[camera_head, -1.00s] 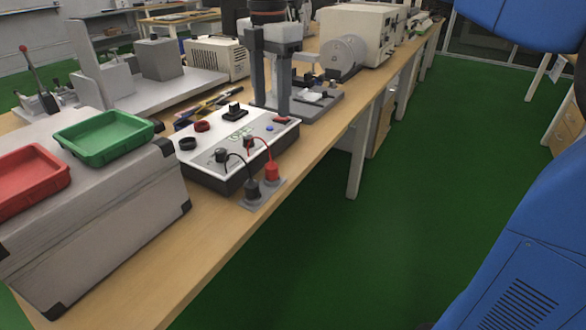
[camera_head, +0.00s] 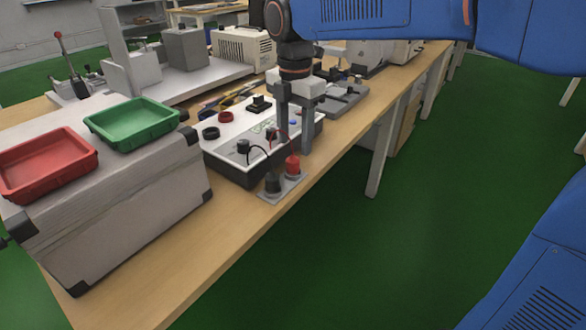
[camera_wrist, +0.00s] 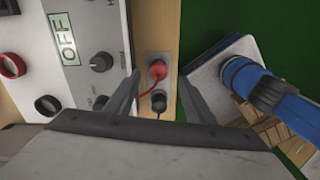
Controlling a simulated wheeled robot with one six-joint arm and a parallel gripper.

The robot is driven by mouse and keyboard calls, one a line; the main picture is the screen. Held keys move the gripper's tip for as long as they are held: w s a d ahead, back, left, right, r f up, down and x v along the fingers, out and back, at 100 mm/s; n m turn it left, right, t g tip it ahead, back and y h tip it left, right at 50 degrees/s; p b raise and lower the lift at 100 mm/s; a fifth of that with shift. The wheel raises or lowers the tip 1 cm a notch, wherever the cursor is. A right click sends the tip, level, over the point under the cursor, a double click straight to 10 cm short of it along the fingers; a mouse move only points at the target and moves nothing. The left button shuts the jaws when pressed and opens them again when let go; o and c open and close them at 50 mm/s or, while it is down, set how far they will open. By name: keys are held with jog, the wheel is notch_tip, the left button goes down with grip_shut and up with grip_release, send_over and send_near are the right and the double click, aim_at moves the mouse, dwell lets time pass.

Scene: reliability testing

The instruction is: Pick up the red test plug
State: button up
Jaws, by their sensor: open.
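The red test plug (camera_head: 292,165) stands upright at the front edge of the bench beside a black plug (camera_head: 272,184), both on a small grey plate (camera_head: 284,190). A red wire runs from the red plug to the test box (camera_head: 237,151). My gripper (camera_head: 295,147) points down, open and empty, above and behind the red plug, over the box's right part. In the wrist view the red plug (camera_wrist: 157,70) shows beyond and between the spread fingertips (camera_wrist: 160,93), apart from them. The black plug (camera_wrist: 158,101) is there too.
A grey case (camera_head: 120,215) with a red tray (camera_head: 48,163) and a green tray (camera_head: 131,123) stands at the left. Other equipment, including a grey device (camera_head: 345,97), stands behind my gripper. The wooden bench top (camera_head: 225,235) is clear in front.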

aim_at(293, 155)
jog(key=shift+a+f, duration=0.2)
jog(key=shift+f, duration=2.55)
jog(key=c, duration=1.2)
